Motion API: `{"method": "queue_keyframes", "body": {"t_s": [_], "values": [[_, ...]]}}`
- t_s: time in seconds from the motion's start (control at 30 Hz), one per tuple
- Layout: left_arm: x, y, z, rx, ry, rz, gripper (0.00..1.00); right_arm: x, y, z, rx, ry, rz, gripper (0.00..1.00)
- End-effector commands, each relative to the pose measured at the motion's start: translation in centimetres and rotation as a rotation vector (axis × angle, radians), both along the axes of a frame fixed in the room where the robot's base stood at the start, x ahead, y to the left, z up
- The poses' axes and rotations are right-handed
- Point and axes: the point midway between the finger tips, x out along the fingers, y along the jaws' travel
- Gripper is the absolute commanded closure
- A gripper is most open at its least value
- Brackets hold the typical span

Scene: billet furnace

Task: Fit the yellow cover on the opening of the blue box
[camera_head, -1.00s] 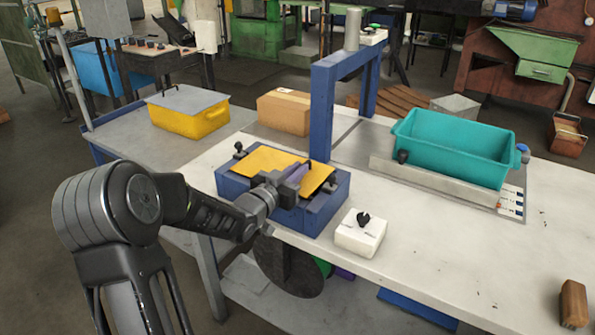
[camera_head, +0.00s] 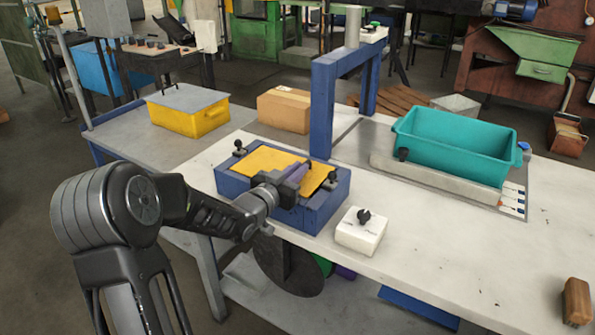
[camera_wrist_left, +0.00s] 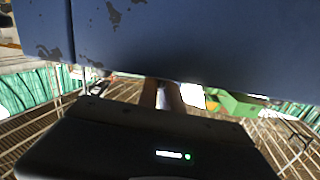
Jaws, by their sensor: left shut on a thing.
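The blue box (camera_head: 322,212) sits near the front-left edge of the white workbench. The yellow cover (camera_head: 268,158) lies over its top, inside the rim as far as I can see. Black clamp knobs stand at the box's corners. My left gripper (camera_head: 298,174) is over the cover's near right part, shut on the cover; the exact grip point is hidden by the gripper. In the left wrist view, a dark blue surface (camera_wrist_left: 200,35), probably the box, fills the top, with the fingers (camera_wrist_left: 163,95) partly hidden below it. My right gripper is not in view.
A white box with a black knob (camera_head: 361,231) stands right of the blue box. A blue frame (camera_head: 322,112) rises behind it. A teal bin (camera_head: 450,150), a cardboard box (camera_head: 284,108) and a yellow bin (camera_head: 190,120) stand farther back. The front-right bench is mostly clear.

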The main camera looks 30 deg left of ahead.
Motion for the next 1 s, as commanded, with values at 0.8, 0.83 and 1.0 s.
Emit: {"method": "queue_keyframes", "body": {"t_s": [0.8, 0.83, 1.0], "values": [[0.00, -0.01, 0.04, 0.000, 0.000, 0.000, 0.65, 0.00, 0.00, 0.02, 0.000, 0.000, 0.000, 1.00], [-0.04, 0.00, -0.18, -0.003, 0.004, 0.000, 0.65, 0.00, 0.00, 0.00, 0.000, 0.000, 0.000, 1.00], [-0.02, 0.00, 0.20, -0.001, 0.002, 0.000, 0.65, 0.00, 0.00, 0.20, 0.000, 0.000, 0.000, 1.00]]}}
